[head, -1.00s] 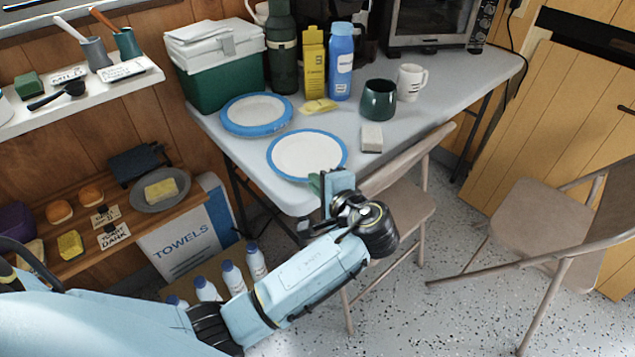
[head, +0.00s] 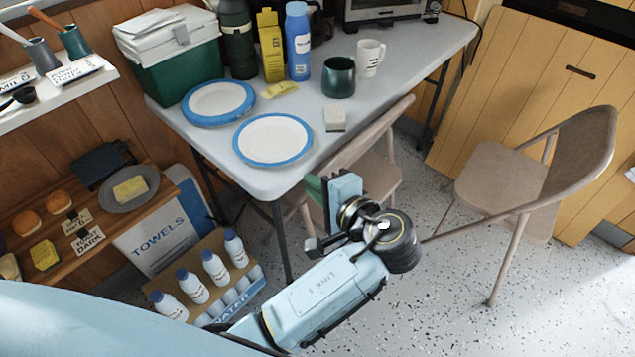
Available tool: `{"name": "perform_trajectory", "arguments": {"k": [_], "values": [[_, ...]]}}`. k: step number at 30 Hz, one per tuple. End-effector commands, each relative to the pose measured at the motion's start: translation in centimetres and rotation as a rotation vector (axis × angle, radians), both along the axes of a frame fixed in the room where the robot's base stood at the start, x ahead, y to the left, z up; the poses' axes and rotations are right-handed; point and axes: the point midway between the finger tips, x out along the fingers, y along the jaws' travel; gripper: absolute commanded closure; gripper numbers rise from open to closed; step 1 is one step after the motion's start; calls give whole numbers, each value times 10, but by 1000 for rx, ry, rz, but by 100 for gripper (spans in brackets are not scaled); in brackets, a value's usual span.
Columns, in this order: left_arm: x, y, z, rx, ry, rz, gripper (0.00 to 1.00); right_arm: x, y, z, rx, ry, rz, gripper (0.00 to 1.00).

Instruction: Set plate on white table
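A white plate with a blue rim (head: 273,138) lies flat near the front left edge of the white table (head: 390,85). A second blue-rimmed plate (head: 218,102), which looks like the top of a small stack, lies just behind it to the left. My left gripper (head: 322,190) is in front of the table edge, below and to the right of the front plate and apart from it in the picture. I see no plate in it. Its fingers are seen from behind, so their opening is unclear. My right gripper is not in view.
On the table are a green-and-white cooler (head: 172,70), yellow carton (head: 271,45), blue bottle (head: 298,42), green mug (head: 338,77), white mug (head: 370,58) and small pale block (head: 335,118). Folding chairs stand in front (head: 375,165) and at right (head: 510,170).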

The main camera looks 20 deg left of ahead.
Motion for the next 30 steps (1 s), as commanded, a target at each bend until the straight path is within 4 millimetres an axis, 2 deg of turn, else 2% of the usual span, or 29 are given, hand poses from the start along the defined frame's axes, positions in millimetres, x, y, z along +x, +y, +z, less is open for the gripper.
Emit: {"name": "perform_trajectory", "arguments": {"k": [9,11,12,14,17,18,21,24,27,30], "values": [[-5,-6,2,1,1,1,89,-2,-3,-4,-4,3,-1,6],[-5,-4,-5,-9,12,-4,89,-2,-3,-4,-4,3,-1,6],[-6,0,-15,-24,29,-9,89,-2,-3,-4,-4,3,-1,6],[-8,8,-40,-65,71,-24,89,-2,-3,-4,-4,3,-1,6],[-23,29,-106,-194,166,-46,89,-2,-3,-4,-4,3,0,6],[-35,39,-137,-268,205,-47,89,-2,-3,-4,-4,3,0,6],[-74,66,-211,-480,280,-14,89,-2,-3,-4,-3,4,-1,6],[-121,91,-266,-696,307,67,89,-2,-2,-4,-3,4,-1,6],[-162,113,-301,-883,289,171,89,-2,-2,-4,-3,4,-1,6],[-191,131,-319,-1017,248,266,89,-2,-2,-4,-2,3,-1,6]]}}
